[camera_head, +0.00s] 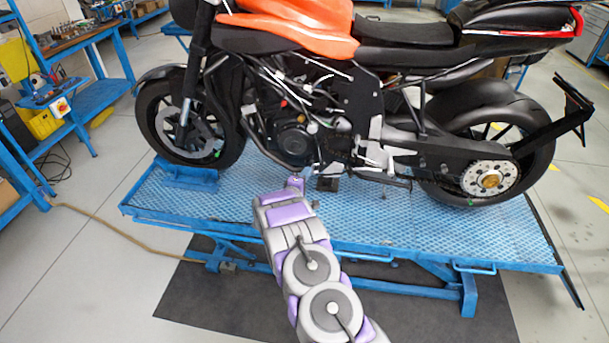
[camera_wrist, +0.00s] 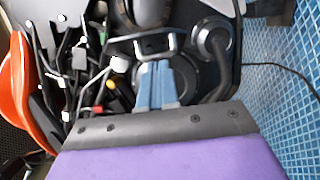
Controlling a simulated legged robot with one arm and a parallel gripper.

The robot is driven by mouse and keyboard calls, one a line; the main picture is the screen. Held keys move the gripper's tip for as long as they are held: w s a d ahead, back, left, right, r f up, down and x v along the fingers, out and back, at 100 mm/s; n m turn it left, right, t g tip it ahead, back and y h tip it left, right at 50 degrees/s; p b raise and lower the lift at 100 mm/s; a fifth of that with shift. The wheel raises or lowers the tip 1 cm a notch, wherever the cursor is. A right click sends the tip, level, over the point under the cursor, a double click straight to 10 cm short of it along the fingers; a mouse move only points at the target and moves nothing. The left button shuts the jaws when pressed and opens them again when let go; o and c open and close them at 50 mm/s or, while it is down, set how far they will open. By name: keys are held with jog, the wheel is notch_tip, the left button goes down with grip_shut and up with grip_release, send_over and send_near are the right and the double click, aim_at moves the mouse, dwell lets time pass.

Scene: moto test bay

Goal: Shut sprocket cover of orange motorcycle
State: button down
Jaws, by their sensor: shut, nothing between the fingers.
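The orange motorcycle (camera_head: 300,40) stands upright on a blue lift platform. Its engine side, with a round dark engine cover (camera_head: 293,138), faces me. I cannot tell for certain which part is the sprocket cover or whether it is open. My gripper (camera_head: 296,183) is low in front of the engine, above the platform. In the wrist view, my gripper's blue-grey fingers (camera_wrist: 156,68) are together and empty, pointing at the dark engine parts. They hide part of a round cover behind them. I cannot tell whether they touch anything. Orange bodywork shows at the left edge there.
The blue lift platform (camera_head: 235,205) has a raised mesh deck and rails along its near edge. A blue workbench (camera_head: 95,50) with tools stands at the left. A hose (camera_head: 120,235) lies on the floor. Open floor (camera_head: 570,200) lies to the right.

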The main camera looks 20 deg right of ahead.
jog(key=d+n+t+y, duration=0.6)
jog(key=d+y, duration=0.6)
jog(key=d, duration=0.7)
jog(key=shift+s+n, duration=0.15)
jog(key=shift+n, duration=1.15)
jog(key=shift+f, duration=0.1)
